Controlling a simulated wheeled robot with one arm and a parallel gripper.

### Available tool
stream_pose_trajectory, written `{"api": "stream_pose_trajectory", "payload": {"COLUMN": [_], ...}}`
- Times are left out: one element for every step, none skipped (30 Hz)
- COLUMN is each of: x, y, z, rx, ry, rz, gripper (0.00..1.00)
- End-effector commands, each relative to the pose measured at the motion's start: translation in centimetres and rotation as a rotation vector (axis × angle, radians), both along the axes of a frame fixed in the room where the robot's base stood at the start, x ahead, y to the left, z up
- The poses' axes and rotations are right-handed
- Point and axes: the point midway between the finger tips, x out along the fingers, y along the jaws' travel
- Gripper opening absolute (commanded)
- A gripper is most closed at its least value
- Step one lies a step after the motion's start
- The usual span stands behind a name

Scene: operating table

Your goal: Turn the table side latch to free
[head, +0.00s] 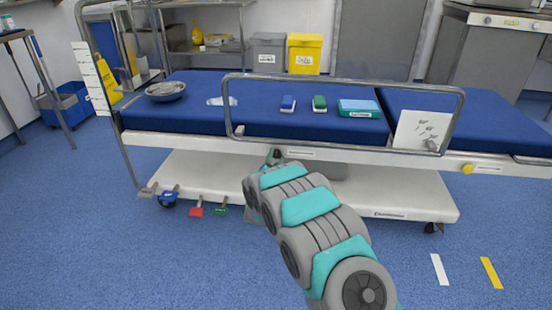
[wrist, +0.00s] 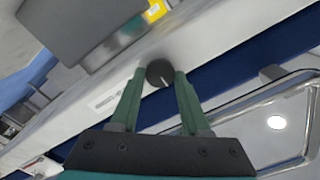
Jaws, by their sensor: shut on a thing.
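The table side latch shows in the wrist view as a round dark knob (wrist: 160,74) with a light mark on it, set on the white side rail of the table. My gripper (wrist: 160,84) has its two green fingers on either side of the knob, shut on it. In the head view my arm reaches to the table's side, and my gripper (head: 275,158) is small and dark at the rail below the guard rail. The knob is hidden by my gripper in that view.
A metal guard rail (head: 345,84) stands above the table side (head: 365,157). On the blue mattress (head: 190,118) lie a metal bowl (head: 165,91), a blue block (head: 287,104), a green block (head: 319,104) and a teal box (head: 359,108). A yellow knob (head: 467,169) is at right. Coloured pedals sit low at left.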

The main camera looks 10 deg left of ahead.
Motion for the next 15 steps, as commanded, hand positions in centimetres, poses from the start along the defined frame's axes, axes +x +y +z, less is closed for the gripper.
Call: {"api": "stream_pose_trajectory", "payload": {"x": [-0.01,-0.01,-0.01,-0.01,-0.01,-0.01,-0.01,-0.01,-0.01,0.00,-0.01,0.00,0.00,0.00,0.00], "y": [-0.07,-0.06,-0.07,-0.07,-0.07,-0.07,-0.06,-0.06,-0.05,-0.05,-0.04,-0.02,-0.01,-0.01,0.00], "z": [-0.11,-0.09,-0.09,-0.09,-0.08,-0.08,-0.06,-0.07,-0.05,-0.04,-0.03,-0.02,0.00,0.02,0.03], "rx": [-0.002,-0.004,-0.009,-0.013,-0.018,-0.028,-0.038,-0.050,-0.067,-0.083,-0.099,-0.124,-0.146,-0.167,-0.199], "ry": [0.002,0.002,0.002,0.002,0.003,0.004,0.003,0.004,0.005,0.005,0.007,0.008,0.008,0.009,0.010], "rz": [-0.001,-0.001,-0.001,-0.001,-0.001,-0.002,-0.001,-0.002,-0.002,-0.002,-0.001,-0.001,-0.001,-0.001,0.000], "gripper": [0.00,0.00,0.00,0.00,0.00,0.00,0.00,0.00,0.00,0.00,0.00,0.00,0.00,0.00,0.00]}}
